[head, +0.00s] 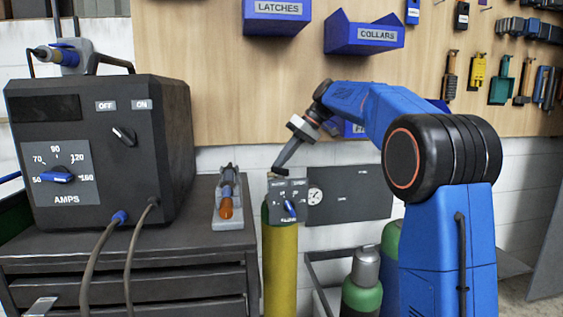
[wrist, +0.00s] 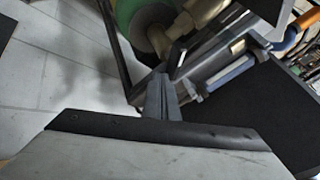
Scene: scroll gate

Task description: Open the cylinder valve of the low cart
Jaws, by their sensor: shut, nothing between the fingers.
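My gripper (head: 279,169) is shut and empty, pointing down and left just above the grey box with a blue knob (head: 290,208) by the top of a yellow cylinder (head: 280,268). Whether it touches the box I cannot tell. Two green-topped cylinders stand lower and to the right, the front one (head: 362,297) with a grey cap (head: 366,264), beside a dark cart rail (head: 318,274). In the wrist view my gripper fingers (wrist: 161,88) show closed, with a green cylinder top (wrist: 128,12) and a beige fitting (wrist: 160,40) beyond them. I cannot make out a valve handle clearly.
A black welder (head: 95,155) stands on a dark drawer cabinet (head: 130,262) at left, with a tool in a grey holder (head: 228,215). A dark panel with a gauge (head: 350,193) is behind my gripper. Blue bins (head: 363,35) hang above on the wooden board.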

